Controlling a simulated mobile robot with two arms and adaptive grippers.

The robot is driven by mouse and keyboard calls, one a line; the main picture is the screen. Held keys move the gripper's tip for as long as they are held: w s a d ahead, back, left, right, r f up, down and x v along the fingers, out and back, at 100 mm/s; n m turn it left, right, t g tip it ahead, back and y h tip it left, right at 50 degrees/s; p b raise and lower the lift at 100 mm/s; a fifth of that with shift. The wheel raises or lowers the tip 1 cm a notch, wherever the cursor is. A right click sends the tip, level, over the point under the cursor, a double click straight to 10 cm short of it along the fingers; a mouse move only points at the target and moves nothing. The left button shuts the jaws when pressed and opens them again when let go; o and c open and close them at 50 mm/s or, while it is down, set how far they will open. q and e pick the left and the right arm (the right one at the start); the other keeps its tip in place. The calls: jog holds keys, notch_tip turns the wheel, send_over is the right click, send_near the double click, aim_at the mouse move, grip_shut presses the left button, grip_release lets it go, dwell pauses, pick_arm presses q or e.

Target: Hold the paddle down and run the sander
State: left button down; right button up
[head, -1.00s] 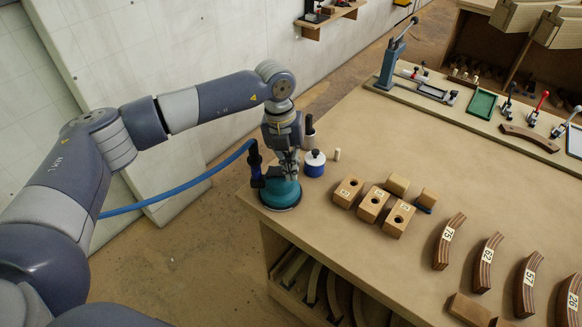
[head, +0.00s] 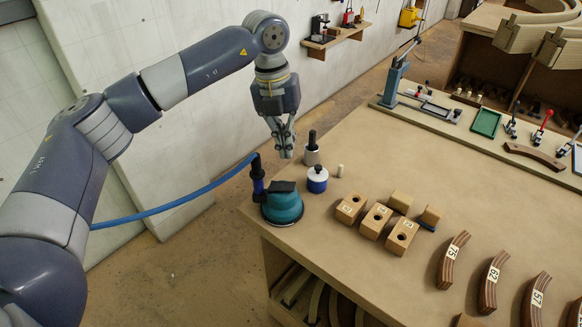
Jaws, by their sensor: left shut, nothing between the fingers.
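The sander (head: 283,206) is a teal, round-bodied tool with a black paddle (head: 284,187) on top. It sits at the near left corner of the workbench. A blue hose (head: 175,205) runs from its dark upright fitting (head: 258,178) off to the left. My left gripper (head: 286,153) is in the air above the sander, clear of the paddle. Its fingers point down, are shut and hold nothing. My right gripper is not in view.
Beside the sander stand a blue-and-white container (head: 317,180), a grey canister with a black top (head: 311,150) and a small pale peg (head: 340,171). Wooden blocks (head: 376,221) and numbered curved laminations (head: 453,260) lie to the right. The bench middle (head: 400,160) is clear.

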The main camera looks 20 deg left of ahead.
pick_arm(q)
notch_tip(320, 180, up, 2)
jog(key=shift+s+r, duration=0.1)
jog(key=shift+r, duration=0.1)
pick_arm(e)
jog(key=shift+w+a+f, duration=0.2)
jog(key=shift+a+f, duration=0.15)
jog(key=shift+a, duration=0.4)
pick_arm(q)
jog(key=shift+a+f, duration=0.1)
jog(key=shift+a, duration=0.05)
